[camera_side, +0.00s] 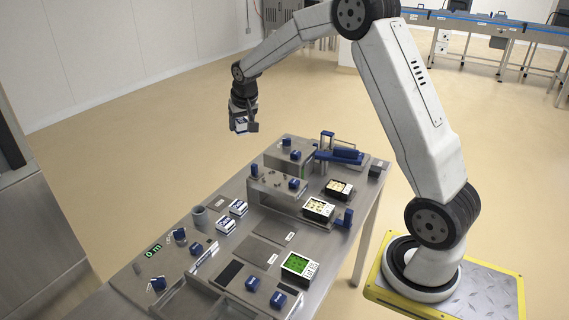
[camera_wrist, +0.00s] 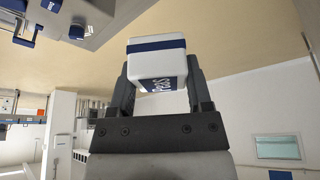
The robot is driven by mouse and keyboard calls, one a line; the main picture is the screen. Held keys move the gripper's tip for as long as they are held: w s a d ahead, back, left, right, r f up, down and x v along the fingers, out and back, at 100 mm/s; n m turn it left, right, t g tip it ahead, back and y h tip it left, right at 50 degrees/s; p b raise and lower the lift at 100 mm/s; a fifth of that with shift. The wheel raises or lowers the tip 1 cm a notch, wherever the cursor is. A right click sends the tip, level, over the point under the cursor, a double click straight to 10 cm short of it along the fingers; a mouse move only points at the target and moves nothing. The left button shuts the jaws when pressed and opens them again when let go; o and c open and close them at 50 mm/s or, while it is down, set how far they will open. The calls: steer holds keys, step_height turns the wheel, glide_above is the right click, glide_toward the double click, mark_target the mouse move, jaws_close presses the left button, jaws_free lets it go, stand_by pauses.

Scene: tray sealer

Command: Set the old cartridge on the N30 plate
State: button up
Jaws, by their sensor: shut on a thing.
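Two similar white-and-blue cartridges (camera_side: 238,207) (camera_side: 226,224) stand on the table. Flat grey plates (camera_side: 256,250) lie in the middle of the table with small white labels too small to read, so I cannot tell which is the N30 plate.
A raised steel housing (camera_side: 276,190) with blue knobs stands at the table's back. Food trays (camera_side: 319,207) and a green-filled tray (camera_side: 297,266) line the right side. A grey cup (camera_side: 199,215) and blue-topped parts (camera_side: 180,235) stand at the left. The air around my gripper is clear.

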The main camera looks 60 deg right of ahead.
steer(key=w+a+m+g+h, duration=0.1)
steer(key=w+a+m+g, duration=0.1)
steer(key=w+m, duration=0.25)
steer(key=m+g, duration=0.2)
steer(key=m, duration=0.5)
glide_above(222, 201)
steer(key=a, duration=0.1)
step_height(222, 201, down, 18)
steer(key=h, duration=0.1)
steer(key=shift+f, duration=0.25)
steer(key=shift+a+f, duration=0.1)
steer(key=shift+f, duration=0.05)
steer(key=shift+f, duration=3.55)
steer(key=shift+f, duration=0.25)
steer(key=o, duration=1.3)
